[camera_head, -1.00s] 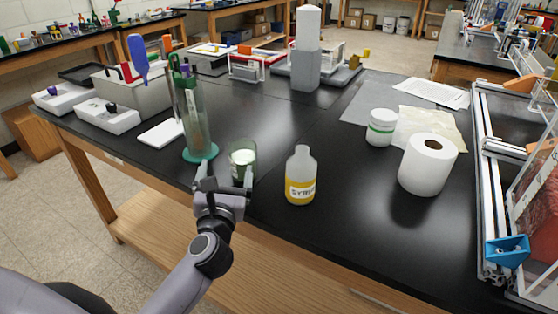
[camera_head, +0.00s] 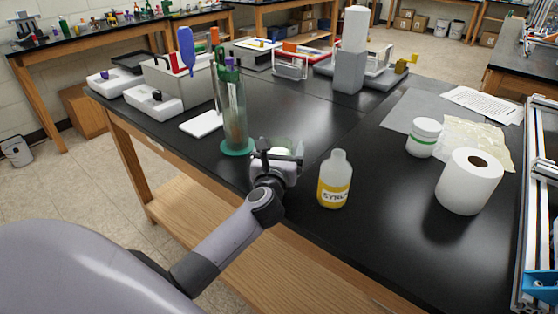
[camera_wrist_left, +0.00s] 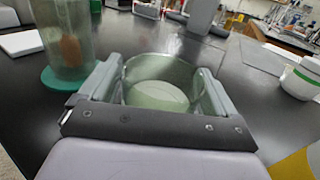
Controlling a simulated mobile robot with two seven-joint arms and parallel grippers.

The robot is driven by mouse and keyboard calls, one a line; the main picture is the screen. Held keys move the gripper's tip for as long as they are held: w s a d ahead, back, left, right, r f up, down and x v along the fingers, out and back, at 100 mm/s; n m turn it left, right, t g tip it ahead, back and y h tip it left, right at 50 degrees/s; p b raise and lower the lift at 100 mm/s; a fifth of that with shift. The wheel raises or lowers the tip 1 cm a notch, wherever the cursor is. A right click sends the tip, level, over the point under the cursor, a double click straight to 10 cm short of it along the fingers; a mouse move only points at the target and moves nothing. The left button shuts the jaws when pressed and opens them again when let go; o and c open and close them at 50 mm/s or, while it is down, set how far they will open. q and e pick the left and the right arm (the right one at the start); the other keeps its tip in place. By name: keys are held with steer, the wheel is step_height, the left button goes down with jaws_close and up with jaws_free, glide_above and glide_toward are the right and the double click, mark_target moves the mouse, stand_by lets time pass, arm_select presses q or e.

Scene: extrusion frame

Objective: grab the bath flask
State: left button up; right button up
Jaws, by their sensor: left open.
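A clear glass vessel with pale green contents, which looks like the bath flask, stands near the black table's front edge; its top shows behind my gripper in the head view (camera_head: 283,143). In the left wrist view the vessel (camera_wrist_left: 158,92) sits between the two fingers, its round rim open upward. My left gripper (camera_head: 277,152) is open, with one finger on each side of the vessel. I cannot tell whether the fingers touch it. In the head view the gripper hides most of the vessel. My right gripper is not in view.
A tall glass cylinder on a green base (camera_head: 235,120) stands close on the left. A yellow syrup bottle (camera_head: 335,182) stands close on the right. A white-lidded jar (camera_head: 423,138) and a paper roll (camera_head: 469,182) are farther right. The table behind the vessel is clear.

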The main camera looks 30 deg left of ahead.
arm_select(q)
steer(key=shift+w, duration=0.1)
steer(key=c, duration=1.1)
steer(key=shift+r, duration=0.2)
steer(key=shift+r, duration=0.7)
step_height(320, 180, up, 18)
steer(key=p, duration=0.2)
steer(key=shift+f+p, duration=0.25)
steer(key=shift+p, duration=0.15)
